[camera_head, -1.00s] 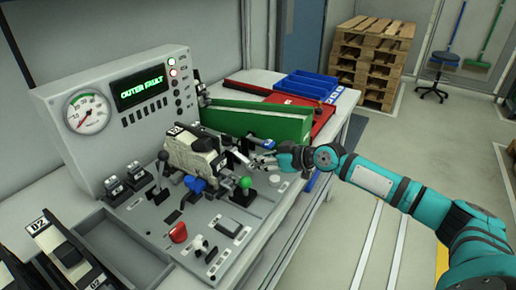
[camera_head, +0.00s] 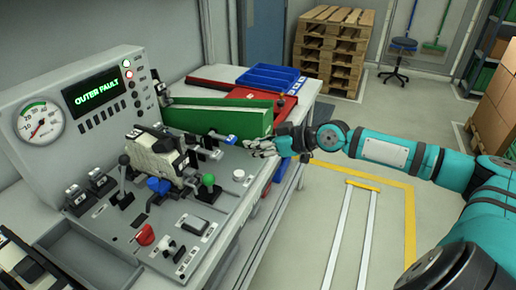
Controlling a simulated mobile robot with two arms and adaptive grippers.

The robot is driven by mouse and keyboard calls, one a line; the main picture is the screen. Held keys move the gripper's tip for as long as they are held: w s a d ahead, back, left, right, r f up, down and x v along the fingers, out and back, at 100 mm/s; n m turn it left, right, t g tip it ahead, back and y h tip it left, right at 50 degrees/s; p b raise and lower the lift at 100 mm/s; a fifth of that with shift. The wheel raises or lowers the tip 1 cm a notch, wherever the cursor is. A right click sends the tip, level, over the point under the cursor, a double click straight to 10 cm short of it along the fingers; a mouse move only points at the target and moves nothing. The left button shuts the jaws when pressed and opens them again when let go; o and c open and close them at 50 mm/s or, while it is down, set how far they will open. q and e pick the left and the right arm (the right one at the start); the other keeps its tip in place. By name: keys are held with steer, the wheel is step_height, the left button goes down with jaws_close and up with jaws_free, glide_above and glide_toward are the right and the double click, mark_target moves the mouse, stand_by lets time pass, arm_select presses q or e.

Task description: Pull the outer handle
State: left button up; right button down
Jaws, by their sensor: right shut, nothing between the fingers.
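The control panel (camera_head: 100,215) carries a gauge, a display reading "OUTER FAULT" and several levers. A cream block-like fixture (camera_head: 152,157) stands on it, with dark bars ending in a blue-and-white tag (camera_head: 230,139) at its right. In front are a black-knobbed lever (camera_head: 124,161), a blue handle (camera_head: 158,186), a green-knobbed lever (camera_head: 208,180) and a red handle (camera_head: 145,235). I cannot tell which is the outer handle. My right gripper (camera_head: 254,148) is shut and empty, right of the tag and beside the green box. My left gripper is not in view.
A long green box (camera_head: 222,119) lies behind the fixture, close to my right gripper. A red tray (camera_head: 284,104) and blue tray (camera_head: 268,77) lie farther back. Stacked pallets (camera_head: 333,50) stand behind. The floor right of the table is mostly clear.

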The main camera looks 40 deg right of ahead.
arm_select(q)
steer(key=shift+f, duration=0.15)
arm_select(e)
steer(key=shift+s+d+r, duration=0.15)
steer(key=shift+s+r, duration=0.1)
steer(key=shift+s, duration=0.15)
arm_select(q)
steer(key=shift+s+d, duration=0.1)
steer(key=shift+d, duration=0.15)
arm_select(e)
steer(key=shift+d, duration=0.1)
